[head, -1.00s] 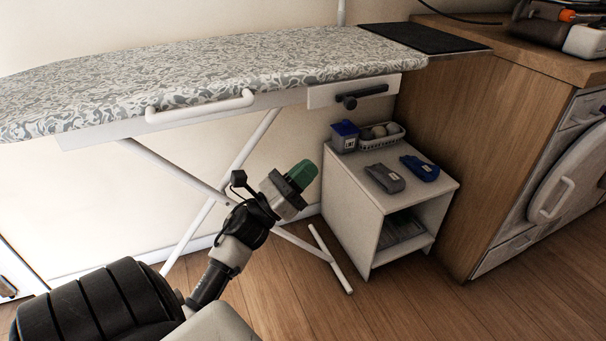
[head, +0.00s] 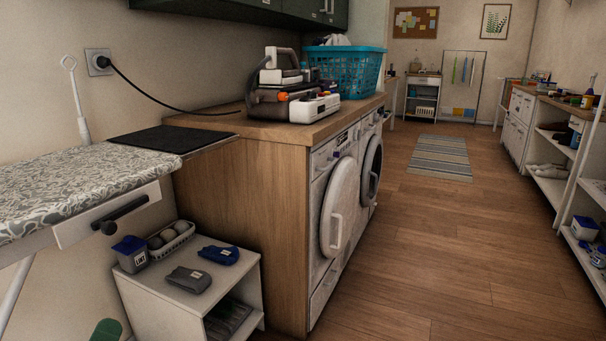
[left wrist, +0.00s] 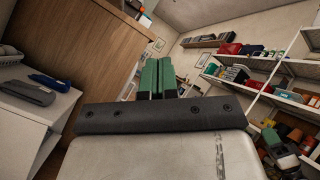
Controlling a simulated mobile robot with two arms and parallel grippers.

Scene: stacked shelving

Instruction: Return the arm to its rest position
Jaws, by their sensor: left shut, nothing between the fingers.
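My left gripper shows only as a green fingertip end (head: 107,330) at the bottom left edge of the head view, in front of the small white shelf unit (head: 160,305). The rest of that arm is out of the picture. In the left wrist view its two green fingers (left wrist: 157,78) stand side by side, shut, with nothing between them. My right gripper is in neither view.
The ironing board (head: 70,185) is at the left. Grey and blue folded cloths (head: 219,254) lie on the shelf unit. A wooden counter (head: 230,200) with washers is beside it. Wood floor is clear at centre right. Stocked shelves (head: 550,185) line the right.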

